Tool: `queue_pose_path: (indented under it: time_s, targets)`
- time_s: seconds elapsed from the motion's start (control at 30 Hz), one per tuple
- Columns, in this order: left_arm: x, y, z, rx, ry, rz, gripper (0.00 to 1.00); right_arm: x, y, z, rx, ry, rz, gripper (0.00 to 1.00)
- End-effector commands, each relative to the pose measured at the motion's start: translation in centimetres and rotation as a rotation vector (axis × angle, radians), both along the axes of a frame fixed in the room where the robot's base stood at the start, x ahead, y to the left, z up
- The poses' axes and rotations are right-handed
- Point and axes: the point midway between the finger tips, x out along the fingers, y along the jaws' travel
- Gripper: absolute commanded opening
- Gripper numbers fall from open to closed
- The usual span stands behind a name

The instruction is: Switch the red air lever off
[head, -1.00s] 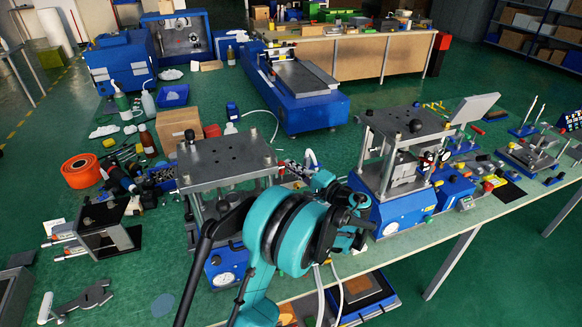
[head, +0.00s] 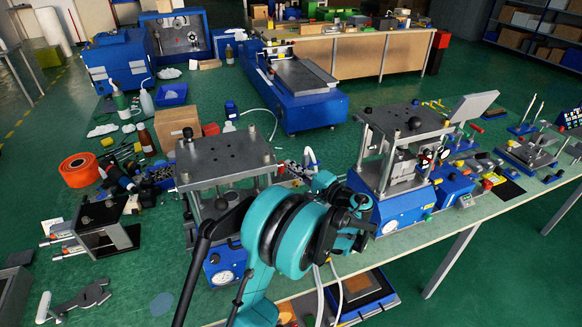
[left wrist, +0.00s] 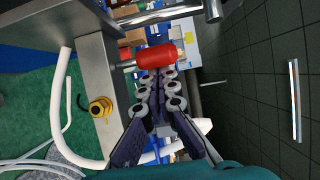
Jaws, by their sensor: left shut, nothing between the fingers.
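The red air lever (left wrist: 157,56) shows in the left wrist view as a rounded red grip on a short metal stem, beside a grey metal plate. My left gripper (left wrist: 159,80) is shut and empty, with its fingertips right at the lower edge of the red grip. I cannot tell whether they touch it. In the head view my left gripper (head: 350,220) is between the two presses, and its teal wrist covers much of the area there. I cannot make out the red lever in the head view. My right gripper is not in view.
A press with a gauge (head: 222,278) stands left of my wrist, and a blue-based press (head: 400,210) stands right. A white hose (left wrist: 58,110) and a yellow fitting (left wrist: 100,107) are close left of the fingers. Small tools crowd the bench at right.

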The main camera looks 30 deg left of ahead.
Motion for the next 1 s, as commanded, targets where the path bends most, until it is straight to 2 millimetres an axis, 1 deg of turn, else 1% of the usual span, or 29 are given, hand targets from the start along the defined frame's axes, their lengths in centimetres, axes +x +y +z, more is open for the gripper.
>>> queue_pose_path:
  time_s: [0.37, 0.73, 1.0]
  targets:
    - [-1.0, -1.2, -0.9, -0.001, 0.000, 0.001, 0.00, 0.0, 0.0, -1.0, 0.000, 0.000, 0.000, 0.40]
    - [-2.0, -2.2, -2.4, 0.000, 0.000, 0.002, 0.00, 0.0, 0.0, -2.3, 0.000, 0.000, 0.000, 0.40]
    - [-2.0, -2.4, -2.1, 0.000, 0.000, 0.001, 0.00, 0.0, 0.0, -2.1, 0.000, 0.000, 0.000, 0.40]
